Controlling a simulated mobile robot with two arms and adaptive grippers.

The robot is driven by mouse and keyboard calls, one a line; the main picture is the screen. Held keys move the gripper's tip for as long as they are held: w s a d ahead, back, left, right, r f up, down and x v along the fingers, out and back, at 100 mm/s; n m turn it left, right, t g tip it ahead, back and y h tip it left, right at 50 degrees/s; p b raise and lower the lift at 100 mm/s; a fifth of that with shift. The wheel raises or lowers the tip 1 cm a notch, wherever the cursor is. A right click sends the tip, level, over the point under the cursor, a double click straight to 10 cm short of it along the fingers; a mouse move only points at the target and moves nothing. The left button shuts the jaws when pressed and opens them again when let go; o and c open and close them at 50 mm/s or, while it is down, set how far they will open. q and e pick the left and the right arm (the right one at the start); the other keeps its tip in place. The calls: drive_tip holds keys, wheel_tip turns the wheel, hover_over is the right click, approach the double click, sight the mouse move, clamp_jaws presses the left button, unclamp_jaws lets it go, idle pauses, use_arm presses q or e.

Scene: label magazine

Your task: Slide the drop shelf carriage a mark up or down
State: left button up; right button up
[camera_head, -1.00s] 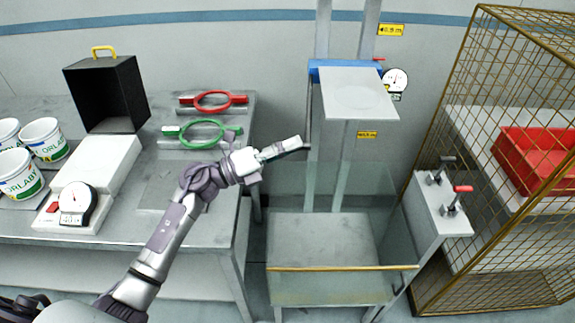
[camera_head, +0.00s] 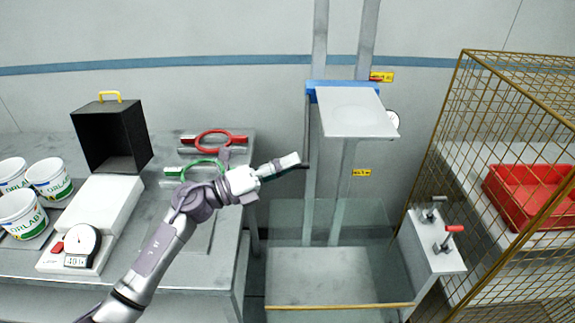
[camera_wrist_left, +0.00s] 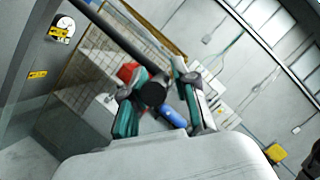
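The drop shelf carriage is a blue bracket (camera_head: 325,86) with a flat grey shelf plate (camera_head: 355,115), riding on two upright rails behind the bench. A thin dark bar (camera_head: 306,130) hangs down at its left side. My left gripper (camera_head: 302,163) is at this bar, below and left of the plate. In the left wrist view its green-padded fingers (camera_wrist_left: 160,105) stand on either side of a round dark bar end (camera_wrist_left: 153,93) and appear closed on it. My right gripper is in neither view.
A glass-fronted bench (camera_head: 330,270) is below. A table (camera_head: 180,262) with tubs is left.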

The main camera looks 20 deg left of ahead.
use_arm(q)
drive_tip(key=shift+o, duration=0.6)
drive_tip(key=shift+s+a+f, duration=0.1)
drive_tip(key=v, duration=1.1)
drive_tip(key=shift+s+a, duration=0.2)
drive_tip(key=shift+a, duration=0.1)
drive_tip(key=shift+w+n, duration=0.1)
drive_tip(key=shift+n, duration=0.2)
